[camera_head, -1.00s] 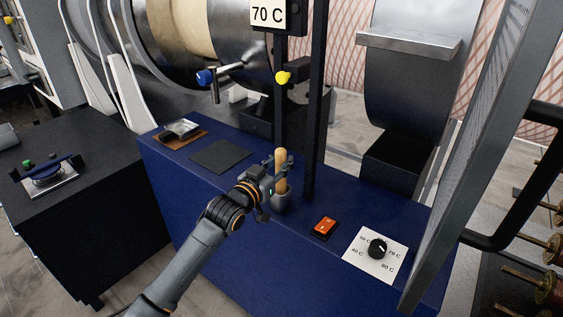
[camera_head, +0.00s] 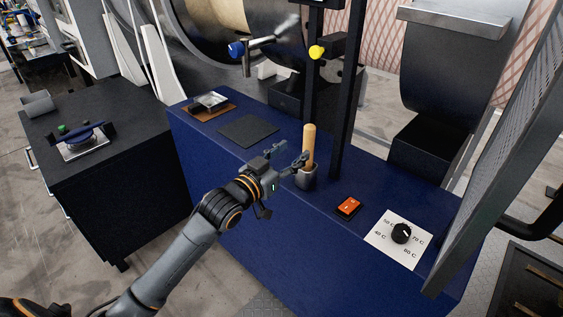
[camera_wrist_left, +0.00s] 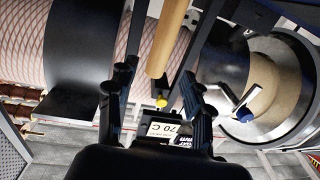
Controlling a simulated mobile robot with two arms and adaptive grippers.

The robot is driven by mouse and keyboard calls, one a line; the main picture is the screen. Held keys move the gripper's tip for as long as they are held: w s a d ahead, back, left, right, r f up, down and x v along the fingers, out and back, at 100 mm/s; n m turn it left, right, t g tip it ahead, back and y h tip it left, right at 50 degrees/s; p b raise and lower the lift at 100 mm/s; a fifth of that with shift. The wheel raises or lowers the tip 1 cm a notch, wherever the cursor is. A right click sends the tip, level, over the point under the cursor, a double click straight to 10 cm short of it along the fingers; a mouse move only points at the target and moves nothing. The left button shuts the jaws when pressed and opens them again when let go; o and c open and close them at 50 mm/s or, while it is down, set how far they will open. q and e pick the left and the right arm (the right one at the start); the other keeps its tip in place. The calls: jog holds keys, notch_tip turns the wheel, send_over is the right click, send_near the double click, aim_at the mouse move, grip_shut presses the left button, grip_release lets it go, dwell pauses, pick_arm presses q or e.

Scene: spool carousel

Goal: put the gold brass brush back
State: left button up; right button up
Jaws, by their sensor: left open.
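The brush shows as a tan wooden handle (camera_head: 309,147) standing almost upright in a small grey cup (camera_head: 307,179) on the blue cabinet. Its brass end is hidden in the cup. My left gripper (camera_head: 290,156) is open, just left of the handle and level with its lower part, with nothing between its fingers. In the left wrist view the handle (camera_wrist_left: 166,42) shows beyond the open fingers (camera_wrist_left: 158,78). My right gripper is not in view.
Right of the cup are an orange switch (camera_head: 348,207) and a temperature dial (camera_head: 401,233). A black post (camera_head: 343,120) stands close behind it. A dark pad (camera_head: 248,131) and a brown tray (camera_head: 192,112) lie to the left. A mesh panel (camera_head: 497,160) stands at the right.

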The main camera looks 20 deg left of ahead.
pick_arm(q)
jog(key=s+a+f+n+g+y, duration=0.1)
jog(key=s+a+f+g, duration=0.15)
jog(key=f, duration=0.85)
jog(key=s+a+f+n+g+y, duration=0.1)
jog(key=a+f+y, duration=0.15)
jog(key=f, duration=0.85)
jog(key=s+a+f+g, duration=0.1)
jog(key=s+f+g, duration=0.1)
jog(key=s+f, duration=0.35)
jog(key=s+f+g, duration=0.1)
jog(key=s+f, duration=0.1)
jog(key=f, duration=0.7)
jog(key=s+a+f+g, duration=0.15)
jog(key=s+f, duration=0.25)
jog(key=f, duration=0.4)
jog(key=s+d+f+g+y, duration=0.1)
jog(key=s+d+f+g, duration=0.1)
jog(key=s+f, duration=0.7)
jog(key=s+d+f+g, duration=0.1)
jog(key=s+f+g, duration=0.2)
jog(key=s+f, duration=0.55)
jog(key=s+d+f+g, duration=0.1)
jog(key=s+f, duration=0.1)
jog(key=s, duration=0.8)
jog(key=s+d+f+m+g, duration=0.1)
jog(key=s+d+f+g, duration=0.1)
jog(key=s, duration=0.8)
jog(key=shift+s+m, duration=0.15)
jog(key=shift+m, duration=0.15)
